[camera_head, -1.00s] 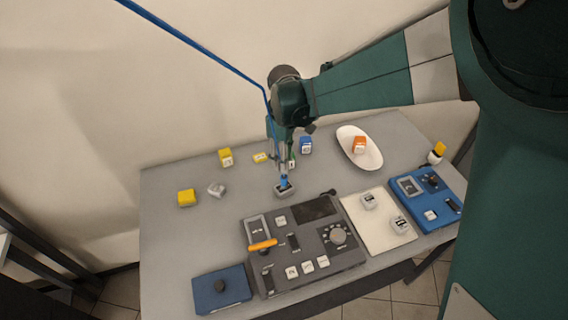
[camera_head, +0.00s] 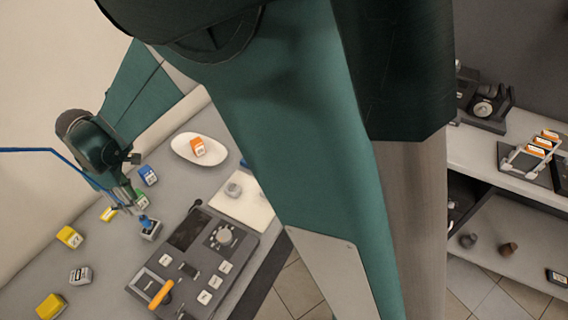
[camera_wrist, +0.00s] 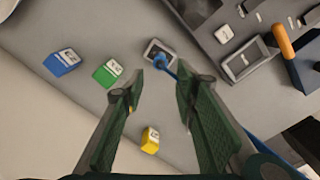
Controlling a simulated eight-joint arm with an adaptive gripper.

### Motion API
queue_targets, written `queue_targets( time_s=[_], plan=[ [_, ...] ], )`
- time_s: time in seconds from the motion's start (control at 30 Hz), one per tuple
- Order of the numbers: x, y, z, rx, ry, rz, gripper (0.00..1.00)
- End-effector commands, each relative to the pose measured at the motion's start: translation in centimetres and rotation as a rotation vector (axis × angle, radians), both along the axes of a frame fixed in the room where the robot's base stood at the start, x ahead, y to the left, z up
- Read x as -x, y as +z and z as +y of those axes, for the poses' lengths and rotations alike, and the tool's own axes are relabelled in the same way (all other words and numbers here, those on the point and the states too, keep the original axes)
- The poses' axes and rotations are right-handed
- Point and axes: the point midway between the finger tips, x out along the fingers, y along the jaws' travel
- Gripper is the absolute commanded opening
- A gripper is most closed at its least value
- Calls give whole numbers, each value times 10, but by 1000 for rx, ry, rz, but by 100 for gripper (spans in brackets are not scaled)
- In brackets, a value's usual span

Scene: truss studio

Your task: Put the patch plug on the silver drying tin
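The patch plug (camera_head: 146,219) is a small blue plug with a blue cable, on a small grey socket block (camera_head: 150,232) on the table. In the wrist view the plug (camera_wrist: 161,62) is beyond and roughly between the fingertips of my gripper (camera_wrist: 159,82), which is open and empty. Its cable runs behind the right finger. In the head view my gripper (camera_head: 132,205) is just above and beside the plug; contact cannot be told. I cannot surely identify the silver drying tin; a small grey block with a label (camera_head: 80,275) lies at the left.
A dark control panel (camera_head: 190,262) with an orange handle (camera_head: 161,293) is close to the plug. Yellow (camera_head: 69,237), blue (camera_head: 148,175) and green (camera_head: 140,197) blocks lie around it. A white oval dish (camera_head: 182,153) holds an orange block (camera_head: 198,148). A shelf (camera_head: 520,195) stands at right.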

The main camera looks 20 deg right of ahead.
Motion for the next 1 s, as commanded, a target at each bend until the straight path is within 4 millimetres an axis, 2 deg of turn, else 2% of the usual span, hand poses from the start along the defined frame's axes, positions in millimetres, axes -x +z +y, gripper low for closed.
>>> queue_targets(
  time_s=[0.17,0.37,0.63,1.0],
  plan=[
    [-3,8,-12,-7,-29,-8,29],
    [-10,31,-45,-28,-108,-31,29],
    [-17,70,-109,-72,-266,-76,29],
    [-12,114,-197,-133,-483,-139,29]
  ],
)
